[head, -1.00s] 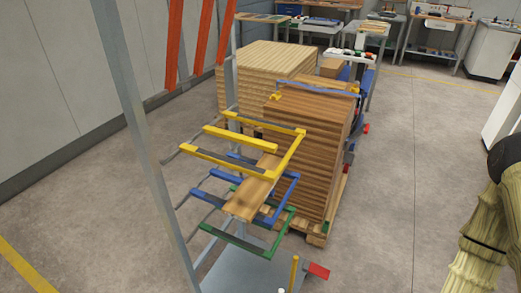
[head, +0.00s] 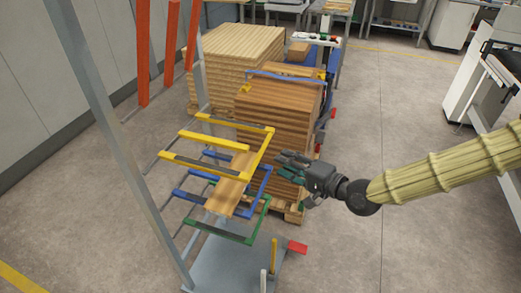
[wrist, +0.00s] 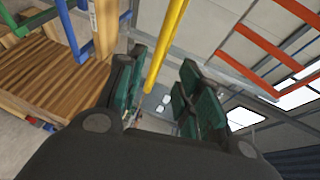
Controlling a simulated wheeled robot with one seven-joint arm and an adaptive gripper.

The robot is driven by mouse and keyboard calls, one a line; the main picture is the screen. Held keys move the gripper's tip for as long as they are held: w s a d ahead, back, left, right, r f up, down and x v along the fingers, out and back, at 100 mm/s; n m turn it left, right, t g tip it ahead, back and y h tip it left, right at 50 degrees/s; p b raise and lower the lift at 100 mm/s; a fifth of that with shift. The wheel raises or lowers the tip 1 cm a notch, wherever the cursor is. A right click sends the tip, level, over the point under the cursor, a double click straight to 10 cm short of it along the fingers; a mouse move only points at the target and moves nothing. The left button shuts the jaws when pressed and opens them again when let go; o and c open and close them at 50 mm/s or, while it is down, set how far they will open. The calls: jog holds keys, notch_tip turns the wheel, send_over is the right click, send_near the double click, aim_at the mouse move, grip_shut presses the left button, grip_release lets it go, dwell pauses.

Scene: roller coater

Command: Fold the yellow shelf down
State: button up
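The yellow shelf (head: 262,152) is an open frame of yellow bars, sticking out roughly level from the grey rack, above the blue and green shelves. My gripper (head: 283,164) is just right of its outer bar in the head view, fingers pointing toward it. In the wrist view a yellow bar (wrist: 168,45) runs through the gap between the two green-padded fingers (wrist: 162,92), which are apart. Nothing is held. Whether the fingers touch the bar cannot be told.
A wooden board (head: 228,190) lies across the blue shelf (head: 264,182). The green shelf (head: 232,236) is below. Orange shelves (head: 143,55) stand folded up. A board stack (head: 280,110) on a pallet stands behind the gripper. Floor is clear at the right.

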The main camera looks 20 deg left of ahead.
aim_at(260, 151)
jog(key=shift+p+x, duration=1.75)
jog(key=shift+x, duration=3.5)
jog(key=shift+f, duration=0.15)
grip_shut()
